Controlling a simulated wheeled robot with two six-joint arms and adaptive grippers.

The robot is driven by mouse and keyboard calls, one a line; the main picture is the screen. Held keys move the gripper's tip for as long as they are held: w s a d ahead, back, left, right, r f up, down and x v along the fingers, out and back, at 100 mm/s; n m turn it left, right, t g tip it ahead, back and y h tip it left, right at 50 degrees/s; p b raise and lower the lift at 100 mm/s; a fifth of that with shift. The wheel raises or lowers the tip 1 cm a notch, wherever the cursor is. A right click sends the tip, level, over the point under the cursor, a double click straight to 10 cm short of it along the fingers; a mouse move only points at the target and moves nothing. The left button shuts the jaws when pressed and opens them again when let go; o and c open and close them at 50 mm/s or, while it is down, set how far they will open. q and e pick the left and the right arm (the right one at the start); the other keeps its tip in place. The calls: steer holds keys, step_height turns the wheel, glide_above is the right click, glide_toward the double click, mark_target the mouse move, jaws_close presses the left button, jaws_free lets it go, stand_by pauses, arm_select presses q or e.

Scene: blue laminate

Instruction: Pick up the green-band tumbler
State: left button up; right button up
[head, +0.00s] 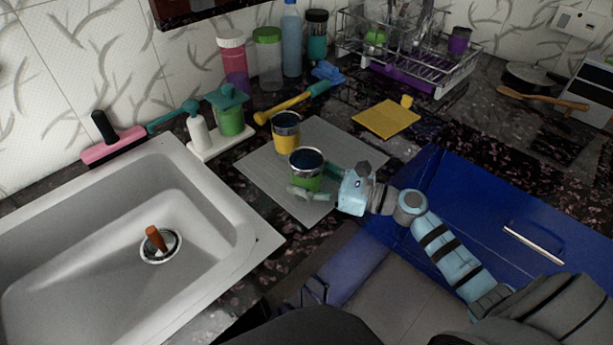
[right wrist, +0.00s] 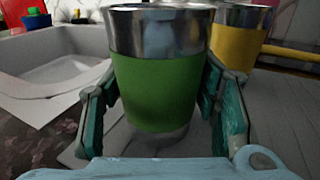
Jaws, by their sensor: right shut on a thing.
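The green-band tumbler (head: 306,170) is a steel cup with a green band, upright at the front of a grey mat (head: 262,167). It fills the middle of the right wrist view (right wrist: 157,85). My right gripper (head: 312,190) is shut on it, with one finger on each side of the band in the right wrist view (right wrist: 160,115). I cannot tell whether its base touches the mat. A yellow-band tumbler (head: 286,140) stands just behind it, and also shows in the right wrist view (right wrist: 238,42). My left gripper is not in view.
A sink (head: 215,190) lies to the left. A white tray (head: 222,147) with bottles, a yellow-handled brush (head: 285,107) and a yellow cloth (head: 385,120) lie behind the mat. A dish rack (head: 425,70) stands at the back. The mat's left part is bare.

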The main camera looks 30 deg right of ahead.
steer(key=shift+r, duration=0.1)
step_height(320, 180, up, 20)
steer(key=p, duration=0.6)
steer(key=shift+p, duration=0.35)
stand_by(0.8)
